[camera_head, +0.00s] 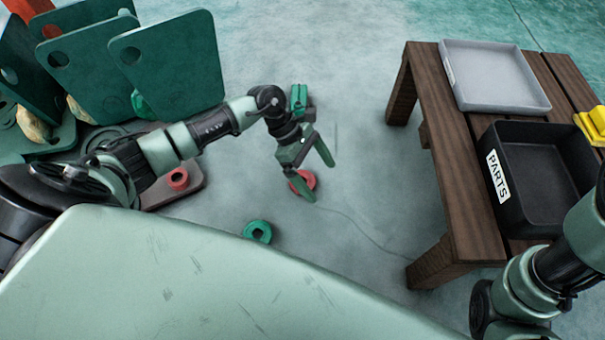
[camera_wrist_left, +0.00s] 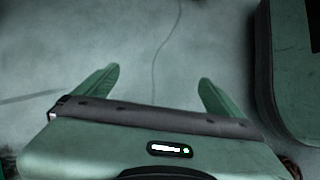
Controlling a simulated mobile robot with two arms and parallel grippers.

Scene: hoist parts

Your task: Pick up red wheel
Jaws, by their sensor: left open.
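A red wheel (camera_head: 308,178) lies on the grey floor near the middle of the head view. My left gripper (camera_head: 322,181) is open above the floor beside it, and one finger crosses in front of the wheel, hiding part of it. I cannot tell how high the fingers are above the wheel. In the left wrist view my open left gripper (camera_wrist_left: 158,82) has only bare floor between its fingers, and no wheel shows there. A second red, ring-shaped part (camera_head: 178,177) sits on a grey-brown plate at the left. My right gripper is not in view.
A green wheel (camera_head: 257,231) lies on the floor nearby. Green plates with holes (camera_head: 165,65) stand at the upper left. A wooden table (camera_head: 455,205) at the right carries a grey tray (camera_head: 495,78), a black PARTS bin (camera_head: 545,185) and a yellow item (camera_head: 592,125).

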